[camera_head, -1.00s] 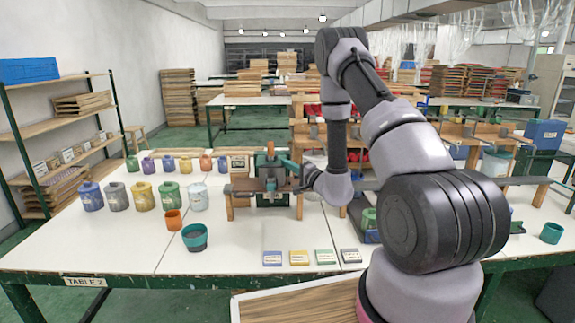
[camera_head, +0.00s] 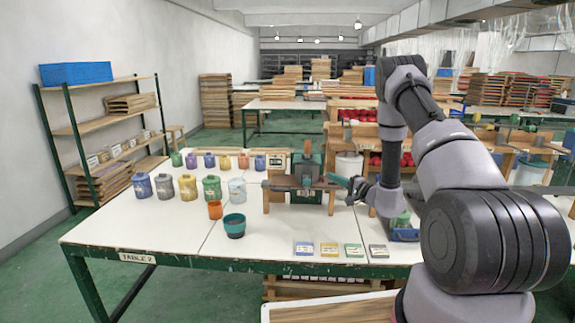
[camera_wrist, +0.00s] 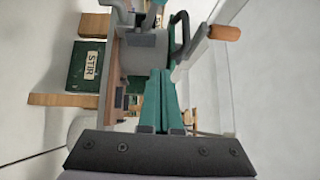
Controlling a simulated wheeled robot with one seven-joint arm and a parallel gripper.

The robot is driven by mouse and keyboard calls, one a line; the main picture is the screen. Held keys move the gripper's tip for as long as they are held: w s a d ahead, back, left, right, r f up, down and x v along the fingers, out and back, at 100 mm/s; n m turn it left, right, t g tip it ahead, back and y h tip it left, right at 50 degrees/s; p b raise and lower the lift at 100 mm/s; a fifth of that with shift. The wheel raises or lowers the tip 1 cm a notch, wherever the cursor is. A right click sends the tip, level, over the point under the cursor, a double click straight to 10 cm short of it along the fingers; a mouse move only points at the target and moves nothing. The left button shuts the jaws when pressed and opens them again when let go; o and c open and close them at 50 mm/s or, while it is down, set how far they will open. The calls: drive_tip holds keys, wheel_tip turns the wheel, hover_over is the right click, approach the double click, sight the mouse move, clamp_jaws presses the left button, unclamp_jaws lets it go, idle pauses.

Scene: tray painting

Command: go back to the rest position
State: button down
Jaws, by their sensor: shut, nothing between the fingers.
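My gripper (camera_head: 346,186) is shut and empty, with teal fingers. It is held above the white table (camera_head: 150,228), just right of the wooden stand that has a grey bar across it. In the wrist view the closed fingers (camera_wrist: 163,100) point toward a grey metal device with a black handle and a wooden grip (camera_wrist: 224,33). A dark green box marked STIR (camera_wrist: 90,65) shows at the left there. My arm reaches in from the right and hides part of the table behind it.
Several paint jars (camera_head: 187,187) stand on the table's left half. A shelf (camera_head: 112,125) stands at the left wall.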

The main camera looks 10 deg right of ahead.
drive_tip(key=s+a+r+n+g+y, duration=0.3)
drive_tip(key=s+a+r+g, duration=0.25)
drive_tip(key=r, duration=0.45)
drive_tip(key=s+a+r+n+g+y, duration=0.2)
drive_tip(key=s+a+r+n+g, duration=0.3)
drive_tip(key=r, duration=0.6)
drive_tip(key=s+a+r+g+h, duration=0.2)
drive_tip(key=s+r, duration=0.1)
drive_tip(key=s, duration=0.4)
drive_tip(key=s+a+r+g+h, duration=0.1)
drive_tip(key=s+r, duration=0.2)
drive_tip(key=s, duration=0.4)
drive_tip(key=s+d+r+t+h, duration=0.2)
drive_tip(key=s+d+r+h, duration=0.1)
drive_tip(key=s+d+h, duration=0.2)
drive_tip(key=s+d+r+m+t+h, duration=0.1)
drive_tip(key=s+d+r+t+h, duration=0.2)
drive_tip(key=s, duration=0.6)
drive_tip(key=d+h, duration=0.2)
drive_tip(key=d, duration=0.1)
drive_tip(key=shift+s+r+h, duration=0.25)
drive_tip(key=shift+s+h, duration=0.05)
drive_tip(key=shift+s, duration=0.05)
drive_tip(key=shift+t, duration=0.25)
